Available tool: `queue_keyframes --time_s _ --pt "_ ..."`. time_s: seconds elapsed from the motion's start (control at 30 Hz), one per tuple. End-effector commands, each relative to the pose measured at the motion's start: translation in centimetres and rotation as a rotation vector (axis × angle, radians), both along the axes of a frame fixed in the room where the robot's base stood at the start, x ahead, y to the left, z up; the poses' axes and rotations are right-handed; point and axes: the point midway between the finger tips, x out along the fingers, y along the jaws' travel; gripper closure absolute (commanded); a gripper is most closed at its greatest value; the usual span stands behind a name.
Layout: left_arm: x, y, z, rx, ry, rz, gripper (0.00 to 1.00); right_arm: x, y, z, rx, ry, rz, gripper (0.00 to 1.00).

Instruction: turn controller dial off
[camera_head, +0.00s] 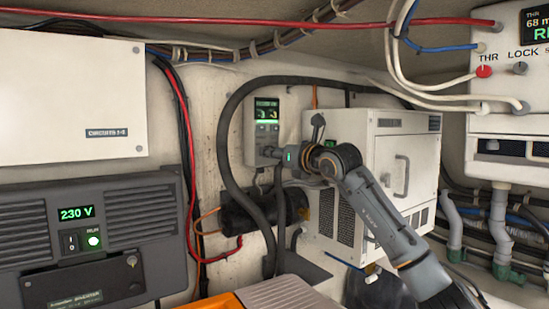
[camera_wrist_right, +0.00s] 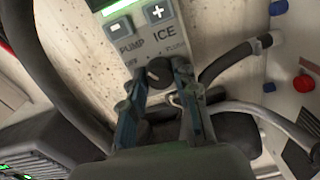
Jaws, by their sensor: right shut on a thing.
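The controller (camera_head: 264,131) is a narrow light-grey box on the back wall with a lit green display and buttons. My right gripper (camera_wrist_right: 159,82) is shut on the dial, one finger on each side. In the head view this gripper (camera_head: 281,156) is at the controller's lower right. The dial is hidden there. My left gripper is not in view.
A thick black hose (camera_head: 225,130) loops around the controller. A white cabinet (camera_head: 395,170) stands close on the right, behind my right arm. An inverter panel (camera_head: 85,235) is at the left. A panel with a red THR knob (camera_head: 484,71) is at the far right.

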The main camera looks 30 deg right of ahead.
Motion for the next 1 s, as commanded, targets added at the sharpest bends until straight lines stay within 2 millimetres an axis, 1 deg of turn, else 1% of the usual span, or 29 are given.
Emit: queue_keyframes --time_s 0.03,0.2,0.5,0.73,1.0 --pt "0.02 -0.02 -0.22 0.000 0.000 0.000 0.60 0.04 -0.04 -0.24 -0.045 -0.002 -0.001 1.00" --pt "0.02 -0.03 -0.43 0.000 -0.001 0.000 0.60 0.02 -0.03 -0.21 -0.202 -0.024 -0.001 1.00" --pt "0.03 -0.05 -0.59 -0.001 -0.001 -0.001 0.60 0.03 0.02 -0.20 -0.427 -0.056 0.000 1.00" --pt "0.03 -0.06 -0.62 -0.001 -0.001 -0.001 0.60 0.02 0.05 -0.18 -0.534 -0.072 0.001 1.00" --pt "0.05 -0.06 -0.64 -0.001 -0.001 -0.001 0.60 0.03 0.07 -0.19 -0.584 -0.078 0.001 1.00"
